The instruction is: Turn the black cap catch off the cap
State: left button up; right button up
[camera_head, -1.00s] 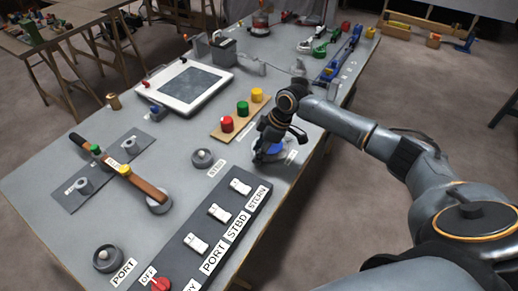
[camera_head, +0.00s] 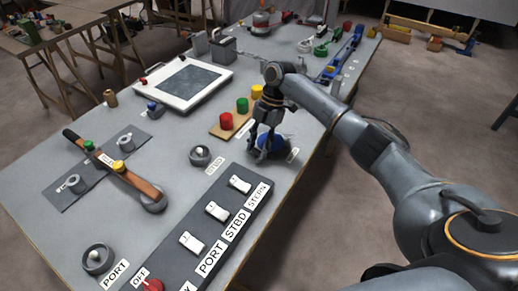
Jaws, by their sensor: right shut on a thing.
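My right gripper (camera_head: 266,152) points down over a round blue cap (camera_head: 279,142) on the bench, right of the red, green and yellow buttons. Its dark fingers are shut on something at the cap. The black cap catch cannot be told apart from the dark fingers, which hide most of the cap. My left gripper is not in view.
The grey bench (camera_head: 190,131) holds a switch panel (camera_head: 216,228) in front of the gripper. A wooden board with red (camera_head: 226,121), green and yellow buttons stands close by. A small round knob (camera_head: 200,154) is to the left. A framed screen (camera_head: 184,84) lies further back.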

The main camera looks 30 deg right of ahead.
jog(key=shift+f+n+g+b, duration=0.1)
jog(key=shift+n+g+b, duration=0.25)
jog(key=shift+n, duration=0.55)
jog(key=o, duration=1.1)
jog(key=shift+o, duration=0.2)
jog(key=v, duration=1.2)
jog(key=shift+a, duration=0.25)
jog(key=shift+w, duration=0.1)
